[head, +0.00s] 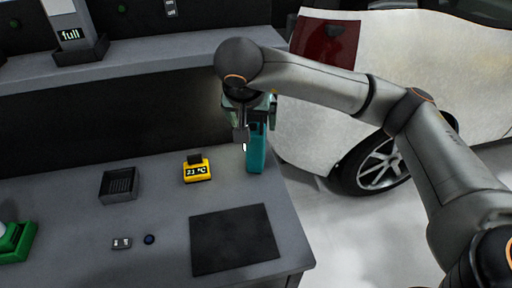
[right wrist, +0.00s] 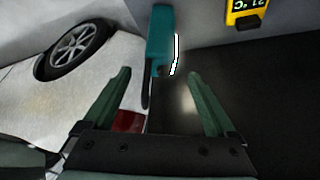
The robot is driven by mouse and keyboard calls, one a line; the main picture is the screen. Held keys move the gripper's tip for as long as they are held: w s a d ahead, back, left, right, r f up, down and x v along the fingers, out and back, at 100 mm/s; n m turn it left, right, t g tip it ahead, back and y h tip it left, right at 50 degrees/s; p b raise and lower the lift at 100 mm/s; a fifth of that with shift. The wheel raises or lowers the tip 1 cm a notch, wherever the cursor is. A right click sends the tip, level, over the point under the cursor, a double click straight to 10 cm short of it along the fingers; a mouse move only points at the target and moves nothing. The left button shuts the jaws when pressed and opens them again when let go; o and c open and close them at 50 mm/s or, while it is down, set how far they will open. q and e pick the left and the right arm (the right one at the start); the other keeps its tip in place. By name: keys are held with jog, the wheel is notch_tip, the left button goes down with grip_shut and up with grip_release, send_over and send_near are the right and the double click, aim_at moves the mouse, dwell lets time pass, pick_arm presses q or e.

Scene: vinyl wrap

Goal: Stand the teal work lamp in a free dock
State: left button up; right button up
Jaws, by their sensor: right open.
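The teal work lamp (head: 256,150) stands on the grey bench near its right edge; it also shows between and beyond my finger tips in the right wrist view (right wrist: 160,40), with a bright strip on its side. My right gripper (head: 243,128) is open at the lamp's upper part, its fingers (right wrist: 158,74) apart and not closed on it. A black slotted holder (head: 118,186), seemingly an empty dock, sits on the bench at left. A dock (head: 82,54) on the shelf holds a pale object (head: 66,28) marked "full". My left gripper is out of view.
A yellow 21 °C display (head: 197,170) stands left of the lamp. A black mat (head: 233,240), a small grey piece (head: 121,243) and a dark knob (head: 149,239) lie in front. A green item (head: 16,243) is at far left. A white car (head: 400,75) is beyond the bench.

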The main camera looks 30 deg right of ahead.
aim_at(255, 130)
jog(key=x, duration=0.5)
jog(key=shift+d+f+p, duration=0.1)
jog(key=shift+f+p, duration=0.05)
jog(key=shift+p, duration=0.2)
grip_shut()
dwell(0.4)
